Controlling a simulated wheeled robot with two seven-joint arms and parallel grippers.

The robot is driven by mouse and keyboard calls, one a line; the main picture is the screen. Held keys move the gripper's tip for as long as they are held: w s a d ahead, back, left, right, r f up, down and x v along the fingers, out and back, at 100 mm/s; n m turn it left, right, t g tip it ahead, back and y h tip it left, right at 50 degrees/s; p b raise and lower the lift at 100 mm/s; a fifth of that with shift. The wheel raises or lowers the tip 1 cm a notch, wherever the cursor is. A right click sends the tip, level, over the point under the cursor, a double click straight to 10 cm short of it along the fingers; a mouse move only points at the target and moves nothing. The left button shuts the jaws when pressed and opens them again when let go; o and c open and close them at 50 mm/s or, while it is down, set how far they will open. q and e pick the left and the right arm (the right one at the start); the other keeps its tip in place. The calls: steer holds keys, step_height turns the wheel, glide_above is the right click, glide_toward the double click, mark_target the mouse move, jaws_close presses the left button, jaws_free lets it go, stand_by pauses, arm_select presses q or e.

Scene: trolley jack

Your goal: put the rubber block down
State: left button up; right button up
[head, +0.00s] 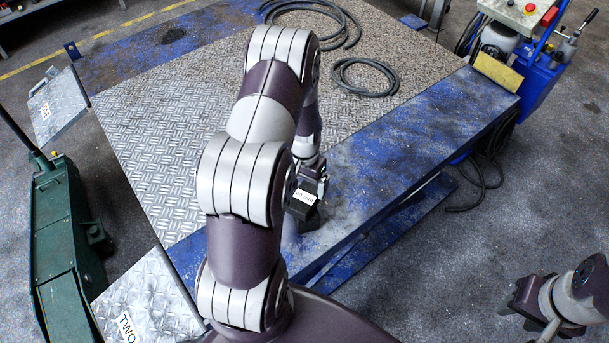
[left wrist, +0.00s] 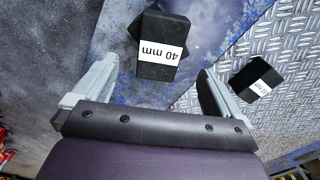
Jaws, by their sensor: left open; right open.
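A black rubber block (left wrist: 161,50) with a white "40 mm" label lies just beyond and between my left fingertips in the left wrist view, on blue-painted steel. A dark piece sticks out from beneath or behind it at an angle; I cannot tell which. In the head view the labelled block (head: 301,211) sits on the blue edge of the platform, just below my left gripper (head: 313,182). That gripper is open, its fingers (left wrist: 157,72) apart and empty. A second labelled black block (left wrist: 250,78) lies right of the fingers on tread plate. My right gripper (head: 520,310) is open at lower right.
The platform (head: 150,140) has tread plate and a blue border (head: 430,120). Black hoses (head: 365,77) lie on its far part. A green jack (head: 65,240) stands left, a blue machine (head: 535,70) top right. Grey floor (head: 500,220) is clear at right.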

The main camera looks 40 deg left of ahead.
mark_target(306, 198)
arm_select(q)
steer(key=s+d+r, duration=0.2)
steer(key=d+r, duration=0.5)
steer(key=r, duration=0.4)
steer(key=s+d+r+m+t, duration=0.1)
steer(key=s+d+r, duration=0.4)
steer(key=s+d, duration=0.2)
steer(key=shift+s+d+r, duration=0.2)
steer(key=shift+s+d, duration=0.05)
steer(key=shift+s, duration=0.05)
